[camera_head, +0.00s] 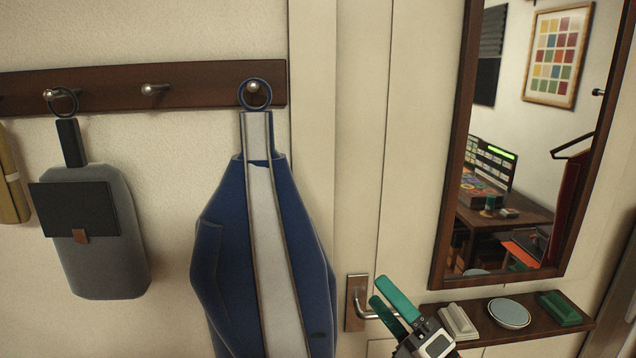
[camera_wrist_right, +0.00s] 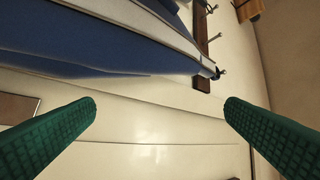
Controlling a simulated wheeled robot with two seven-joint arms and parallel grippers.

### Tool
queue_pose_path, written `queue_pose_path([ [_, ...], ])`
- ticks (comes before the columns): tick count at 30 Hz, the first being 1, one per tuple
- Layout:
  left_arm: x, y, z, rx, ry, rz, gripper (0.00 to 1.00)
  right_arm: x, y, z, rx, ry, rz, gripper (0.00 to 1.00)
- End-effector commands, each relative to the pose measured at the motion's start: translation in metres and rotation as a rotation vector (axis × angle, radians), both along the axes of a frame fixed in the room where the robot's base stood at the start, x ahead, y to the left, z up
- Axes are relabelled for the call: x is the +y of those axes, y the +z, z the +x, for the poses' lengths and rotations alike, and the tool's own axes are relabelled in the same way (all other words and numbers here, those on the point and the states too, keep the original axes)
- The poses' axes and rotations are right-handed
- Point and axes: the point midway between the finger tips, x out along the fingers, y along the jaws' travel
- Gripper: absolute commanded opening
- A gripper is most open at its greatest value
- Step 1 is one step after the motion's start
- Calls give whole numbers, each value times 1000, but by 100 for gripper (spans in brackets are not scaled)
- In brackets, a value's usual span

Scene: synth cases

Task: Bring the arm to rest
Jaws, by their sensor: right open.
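My right gripper (camera_head: 378,291) is at the lower middle of the head view, with its teal fingers pointing up and left. It is open and empty. In the right wrist view its two green fingers (camera_wrist_right: 160,102) stand wide apart with only the pale wall or door surface between them. In the head view the gripper is just right of the blue garment (camera_head: 230,220) and partly overlaps the door handle (camera_head: 356,300). The garment hangs by a ring on the rail's right peg and also shows in the right wrist view (camera_wrist_right: 110,45). My left gripper is not in view.
A wooden rail (camera_head: 200,78) holds a grey bag (camera_head: 100,270) on another peg; the peg between is bare. A framed mirror (camera_head: 451,180) hangs at the right. Below it, a small shelf (camera_head: 480,330) holds a pale block, a round dish (camera_head: 509,313) and a green block (camera_head: 559,308).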

Motion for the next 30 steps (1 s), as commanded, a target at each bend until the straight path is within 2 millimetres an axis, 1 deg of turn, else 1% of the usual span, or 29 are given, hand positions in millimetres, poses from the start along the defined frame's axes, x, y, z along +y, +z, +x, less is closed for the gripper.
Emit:
queue_pose_path([
  [1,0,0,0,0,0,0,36,-14,-12,0,119,-58,135,94],
  [2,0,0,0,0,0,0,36,-24,-19,1,190,-96,213,94],
  [3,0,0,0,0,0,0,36,-37,-32,1,288,-146,315,94],
  [5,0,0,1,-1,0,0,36,-57,-56,-2,435,-224,463,94],
  [6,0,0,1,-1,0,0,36,-68,-74,-6,536,-276,558,94],
  [7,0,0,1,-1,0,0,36,-76,-89,-11,612,-316,629,94],
  [8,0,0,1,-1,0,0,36,-84,-104,-17,690,-359,697,94],
  [9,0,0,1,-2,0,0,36,-93,-126,-27,793,-416,786,94],
  [10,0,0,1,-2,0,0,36,-99,-143,-37,871,-461,848,94],
  [11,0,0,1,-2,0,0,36,-104,-159,-48,949,-506,910,94],
  [12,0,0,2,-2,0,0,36,-108,-180,-64,1048,-566,985,94],
  [14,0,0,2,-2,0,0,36,-113,-208,-89,1184,-651,1080,94],
  [15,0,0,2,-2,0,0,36,-114,-223,-106,1265,-705,1135,94],
  [17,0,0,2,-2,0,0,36,-114,-242,-130,1372,-775,1201,94],
  [18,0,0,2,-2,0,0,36,-113,-252,-145,1437,-820,1239,94],
  [20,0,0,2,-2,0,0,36,-112,-265,-168,1524,-885,1284,94],
  [21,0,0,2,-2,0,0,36,-110,-272,-183,1579,-925,1312,94],
  [24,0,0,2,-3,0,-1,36,-106,-285,-217,1703,-1019,1365,94],
  [28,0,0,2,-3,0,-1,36,-99,-296,-260,1848,-1139,1416,94],
  [29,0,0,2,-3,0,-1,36,-97,-299,-269,1877,-1165,1424,94],
  [30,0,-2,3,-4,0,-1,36,-98,-313,-261,1870,-1162,1417,94],
])
